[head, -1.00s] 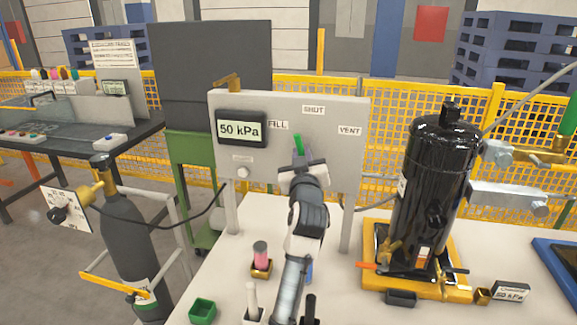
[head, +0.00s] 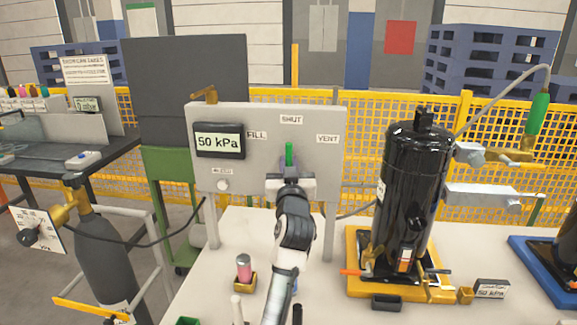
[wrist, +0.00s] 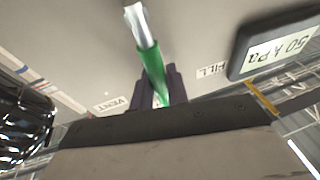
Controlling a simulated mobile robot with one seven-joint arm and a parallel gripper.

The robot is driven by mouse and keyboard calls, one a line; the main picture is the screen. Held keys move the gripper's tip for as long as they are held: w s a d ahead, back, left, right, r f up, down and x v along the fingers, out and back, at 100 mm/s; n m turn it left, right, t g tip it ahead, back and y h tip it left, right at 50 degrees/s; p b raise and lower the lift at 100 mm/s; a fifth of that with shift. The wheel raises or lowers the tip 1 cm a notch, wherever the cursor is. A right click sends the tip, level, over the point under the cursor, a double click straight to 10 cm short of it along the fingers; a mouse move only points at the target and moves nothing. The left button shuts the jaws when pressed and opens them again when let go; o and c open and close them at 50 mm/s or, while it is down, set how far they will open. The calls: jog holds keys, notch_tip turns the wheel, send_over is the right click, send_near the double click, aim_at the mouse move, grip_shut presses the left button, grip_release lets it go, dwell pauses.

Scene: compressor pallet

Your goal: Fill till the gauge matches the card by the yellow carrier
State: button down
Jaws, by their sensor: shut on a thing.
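The grey panel (head: 262,185) carries a gauge (head: 218,140) that reads 50 kPa. Its valve has a green handle (head: 289,154), with the labels FILL at left, SHUT above and VENT at right. The handle stands about upright, towards SHUT. My gripper (head: 289,174) is shut on the green handle; the wrist view also shows the handle (wrist: 151,62) between the fingers (wrist: 166,88). A black compressor (head: 412,195) stands on the yellow carrier (head: 375,292). The card (head: 491,288) is at the carrier's right front; its small text is hard to read now.
A grey gas cylinder (head: 108,262) stands at left, with a dark hose running towards the panel. A blue carrier (head: 535,262) is at the right edge. Yellow mesh fencing (head: 365,150) runs behind.

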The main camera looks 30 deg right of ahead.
jog(key=c, duration=1.4)
grip_release()
jog(key=shift+s, duration=0.1)
jog(key=b+v, duration=0.3)
jog(key=v, duration=1)
jog(key=shift+s+a+f+b, duration=0.15)
jog(key=shift+s+f+b, duration=0.05)
jog(key=shift+s+b, duration=0.15)
jog(key=shift+w, duration=0.1)
